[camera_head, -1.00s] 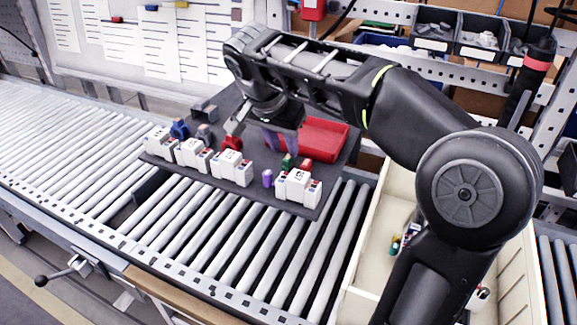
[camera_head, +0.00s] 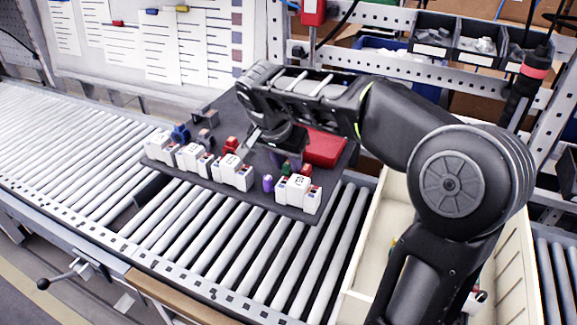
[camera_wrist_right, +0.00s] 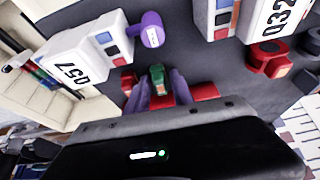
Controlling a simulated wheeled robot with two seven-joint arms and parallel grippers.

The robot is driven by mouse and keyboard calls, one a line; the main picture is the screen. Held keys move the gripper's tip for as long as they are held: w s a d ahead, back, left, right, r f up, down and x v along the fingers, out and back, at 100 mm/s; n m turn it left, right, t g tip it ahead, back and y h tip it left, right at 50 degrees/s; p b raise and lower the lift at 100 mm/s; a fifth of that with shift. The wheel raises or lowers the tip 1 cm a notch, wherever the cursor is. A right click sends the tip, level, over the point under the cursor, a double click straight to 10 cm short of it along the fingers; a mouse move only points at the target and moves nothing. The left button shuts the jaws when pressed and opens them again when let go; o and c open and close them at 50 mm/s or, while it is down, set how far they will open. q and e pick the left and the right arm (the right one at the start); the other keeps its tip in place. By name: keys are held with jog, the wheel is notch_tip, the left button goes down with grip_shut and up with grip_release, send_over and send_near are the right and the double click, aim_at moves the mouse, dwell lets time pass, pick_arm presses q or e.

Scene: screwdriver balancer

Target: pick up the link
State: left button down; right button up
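Small parts stand on a dark board (camera_head: 190,182); which one is the link I cannot tell. A green part (camera_head: 286,168) and a small red part (camera_head: 306,170) are behind the right white module (camera_head: 298,194). A purple part (camera_head: 267,183) stands left of that module. My right gripper (camera_head: 286,160) is low over the board, behind the green part. In the right wrist view its purplish fingers (camera_wrist_right: 160,92) are apart, with the green part (camera_wrist_right: 157,75) in line between them. Whether they touch it cannot be told. My left gripper is not in view.
A red tray (camera_head: 325,148) lies behind my right gripper. More white modules (camera_head: 232,171) line the board's front edge, with a red part (camera_head: 231,145) and blue parts behind them. A roller conveyor (camera_head: 70,130) runs underneath. A cream bin (camera_head: 372,240) stands at right.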

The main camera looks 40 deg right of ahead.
jog(key=shift+c, duration=0.2)
grip_shut()
dwell(0.3)
